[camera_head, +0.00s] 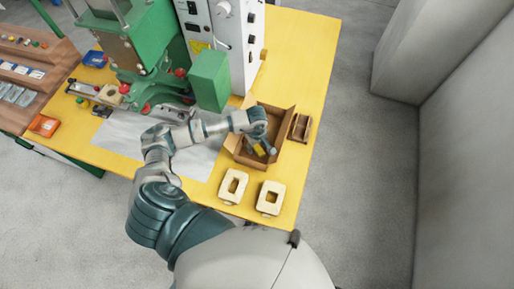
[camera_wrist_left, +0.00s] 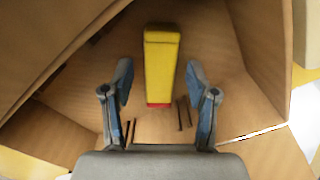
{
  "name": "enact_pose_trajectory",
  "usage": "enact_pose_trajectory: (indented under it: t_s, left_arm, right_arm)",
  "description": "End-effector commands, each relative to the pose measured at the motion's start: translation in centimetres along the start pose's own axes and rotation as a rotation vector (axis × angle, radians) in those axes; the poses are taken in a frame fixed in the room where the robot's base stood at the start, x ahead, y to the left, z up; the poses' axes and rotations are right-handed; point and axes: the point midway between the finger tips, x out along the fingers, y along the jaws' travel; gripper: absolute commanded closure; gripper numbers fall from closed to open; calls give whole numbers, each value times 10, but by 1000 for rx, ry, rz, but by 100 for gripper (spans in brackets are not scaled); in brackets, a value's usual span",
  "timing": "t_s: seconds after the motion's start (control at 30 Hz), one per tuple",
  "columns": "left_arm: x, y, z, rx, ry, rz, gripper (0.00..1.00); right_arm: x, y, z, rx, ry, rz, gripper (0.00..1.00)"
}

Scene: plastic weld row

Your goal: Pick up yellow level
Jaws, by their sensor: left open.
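The yellow level (camera_wrist_left: 161,60) is a small yellow block with a red end, lying inside an open cardboard box. In the head view the level (camera_head: 258,150) shows only in part beside my gripper. My left gripper (camera_head: 264,152) reaches down into the cardboard box (camera_head: 284,122). In the left wrist view the gripper (camera_wrist_left: 160,105) is open, with one finger on each side of the level's near red end. My right gripper is not in view.
Box flaps (camera_wrist_left: 60,135) surround the gripper closely. Thin dark strips (camera_wrist_left: 184,113) lie in the box. A small brown tray (camera_head: 301,128) stands right of the box. Two cream blocks with holes (camera_head: 226,193) sit in front. A green machine (camera_head: 209,80) stands behind on the yellow table (camera_head: 312,60).

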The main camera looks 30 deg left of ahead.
Motion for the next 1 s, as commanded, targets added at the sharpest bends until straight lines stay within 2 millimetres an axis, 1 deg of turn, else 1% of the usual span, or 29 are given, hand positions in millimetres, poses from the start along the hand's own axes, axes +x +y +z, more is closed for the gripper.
enact_pose_trajectory:
  t_s: [0.17,0.2,0.27,0.3,0.37,0.4,0.43,0.67,0.77,0.87,1.0]
  left_arm:
    - [-1,0,0,0,1,1,42]
    - [-1,1,1,0,1,1,44]
    - [-1,1,1,0,1,1,59]
    - [-1,1,1,0,1,0,69]
    - [-1,1,1,0,1,0,84]
    - [-1,1,1,0,1,0,94]
    - [-1,1,1,0,1,0,100]
    - [0,0,0,0,0,1,100]
    - [-4,1,0,0,1,2,100]
    - [-17,1,-1,0,2,4,100]
    - [-46,1,-1,1,3,5,100]
  right_arm:
    - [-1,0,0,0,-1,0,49]
    - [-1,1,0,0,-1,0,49]
    - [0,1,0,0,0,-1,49]
    - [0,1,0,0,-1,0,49]
    - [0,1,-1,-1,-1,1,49]
    - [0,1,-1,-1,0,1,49]
    - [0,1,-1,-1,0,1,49]
    - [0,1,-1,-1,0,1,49]
    - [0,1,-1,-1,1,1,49]
    - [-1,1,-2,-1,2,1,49]
    - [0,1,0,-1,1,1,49]
